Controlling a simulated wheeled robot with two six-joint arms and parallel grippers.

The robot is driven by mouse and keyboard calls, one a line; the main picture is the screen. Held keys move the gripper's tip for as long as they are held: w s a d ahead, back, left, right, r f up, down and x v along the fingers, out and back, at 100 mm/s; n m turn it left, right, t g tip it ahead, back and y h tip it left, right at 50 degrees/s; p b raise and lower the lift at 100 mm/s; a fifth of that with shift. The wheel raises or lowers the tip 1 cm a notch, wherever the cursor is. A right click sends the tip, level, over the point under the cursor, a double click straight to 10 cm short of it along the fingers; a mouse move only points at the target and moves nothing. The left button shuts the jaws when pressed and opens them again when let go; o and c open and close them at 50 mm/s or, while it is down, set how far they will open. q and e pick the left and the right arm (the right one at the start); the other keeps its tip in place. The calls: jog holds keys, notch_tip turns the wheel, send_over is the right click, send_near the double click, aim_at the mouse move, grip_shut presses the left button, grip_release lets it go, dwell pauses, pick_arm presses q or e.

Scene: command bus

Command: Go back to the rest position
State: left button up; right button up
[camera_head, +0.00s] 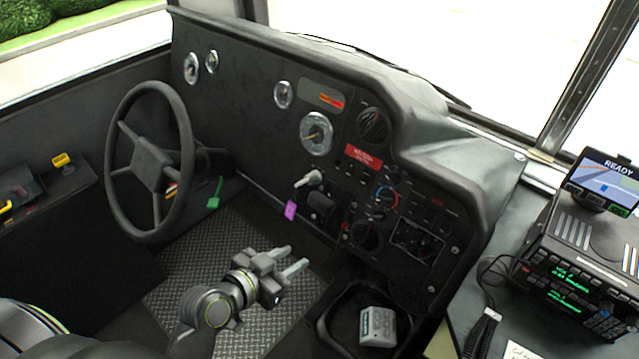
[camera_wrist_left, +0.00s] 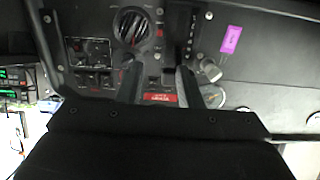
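My left gripper (camera_head: 296,258) hangs over the patterned metal floor (camera_head: 205,270), in front of the dashboard (camera_head: 245,130). Its two fingers are parallel and apart, with nothing between them. In the left wrist view the fingers of my left gripper (camera_wrist_left: 160,78) are also apart, pointing at the dashboard, with a red label in line with the gap. The gripper looks clear of the panel. My right gripper is in neither view.
A steering wheel (camera_head: 150,160) stands left of my arm. A radio unit (camera_head: 580,265) with a screen (camera_head: 608,180) stands at the right. A grey device (camera_head: 377,326) lies in a dark tray below the panel.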

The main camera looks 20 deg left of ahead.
pick_arm(q)
jog(key=s+a+f+n+g+y+p, duration=0.1)
jog(key=s+a+f+g, duration=0.15)
jog(key=f, duration=0.65)
jog(key=s+a+f+n+g+y+p, duration=0.1)
jog(key=s+a+f+n+y, duration=0.15)
jog(key=f, duration=0.75)
jog(key=s+a+f+n+g+y+p, duration=0.1)
jog(key=s+a+f+g, duration=0.15)
jog(key=f, duration=0.65)
jog(key=s+a+f+g, duration=0.1)
jog(key=s+f, duration=0.3)
jog(key=s, duration=0.4)
jog(key=s+a+f+g+y+p, duration=0.1)
jog(key=s+f+g, duration=0.1)
jog(key=s+f, duration=0.3)
jog(key=s+a+f+g+p, duration=0.1)
jog(key=s+f, duration=0.3)
jog(key=s, duration=0.8)
jog(key=shift+s+a+f+g, duration=0.15)
jog(key=shift+a+f+g, duration=0.15)
jog(key=shift+a+g, duration=0.25)
jog(key=shift+n+y, duration=0.25)
